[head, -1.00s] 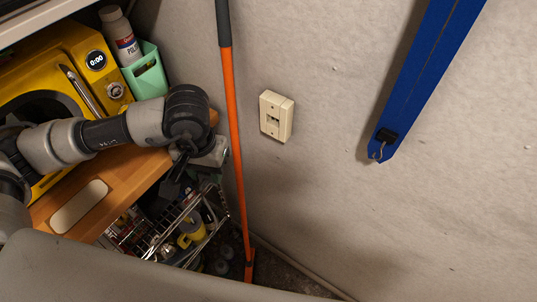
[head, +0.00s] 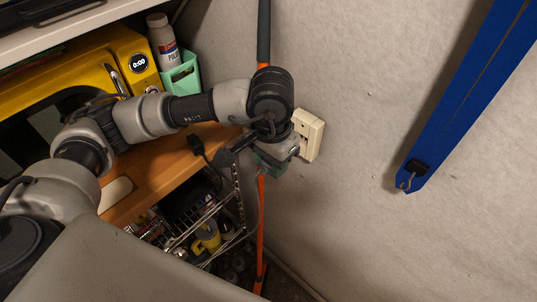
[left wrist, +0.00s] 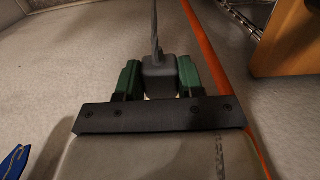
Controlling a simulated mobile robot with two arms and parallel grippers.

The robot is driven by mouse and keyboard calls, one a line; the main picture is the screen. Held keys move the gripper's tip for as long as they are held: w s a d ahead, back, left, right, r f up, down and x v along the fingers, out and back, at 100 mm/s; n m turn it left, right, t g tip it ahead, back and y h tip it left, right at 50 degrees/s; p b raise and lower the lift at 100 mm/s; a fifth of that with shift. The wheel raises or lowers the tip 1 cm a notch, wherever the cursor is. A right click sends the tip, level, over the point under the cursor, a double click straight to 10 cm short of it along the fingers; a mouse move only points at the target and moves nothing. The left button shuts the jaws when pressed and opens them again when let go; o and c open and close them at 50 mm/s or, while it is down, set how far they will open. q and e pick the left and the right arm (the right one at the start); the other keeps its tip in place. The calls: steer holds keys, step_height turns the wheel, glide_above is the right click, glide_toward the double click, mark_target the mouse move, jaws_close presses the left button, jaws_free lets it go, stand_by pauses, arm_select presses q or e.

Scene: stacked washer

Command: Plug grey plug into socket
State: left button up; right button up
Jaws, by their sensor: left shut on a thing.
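The grey plug (left wrist: 159,76) is held between the green fingers of my left gripper (left wrist: 160,82) in the left wrist view, with its cable rising from it. In the head view my left gripper (head: 268,160) is beside the cream wall socket (head: 312,136), overlapping its left part. The plug cannot be made out clearly there, and I cannot tell whether it touches the socket. My right gripper is not in view.
An orange pole (head: 261,225) leans behind my left gripper. A wooden shelf (head: 155,178) with a yellow machine (head: 80,68) is at left, above a wire rack (head: 205,225). A blue strip (head: 455,105) hangs on the right wall. The wall between is clear.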

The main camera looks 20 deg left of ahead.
arm_select(q)
steer(key=shift+w+d+p, duration=0.2)
steer(key=shift+w+d, duration=0.05)
steer(key=shift+w, duration=0.45)
steer(key=shift+w+d+p, duration=0.2)
steer(key=shift+w+d, duration=0.05)
steer(key=shift+w, duration=0.45)
steer(key=shift+w+d+p, duration=0.2)
steer(key=shift+w+d, duration=0.05)
steer(key=shift+w, duration=0.45)
steer(key=shift+f, duration=0.1)
steer(key=shift+b, duration=0.6)
steer(key=shift+b, duration=0.6)
steer(key=shift+b, duration=0.6)
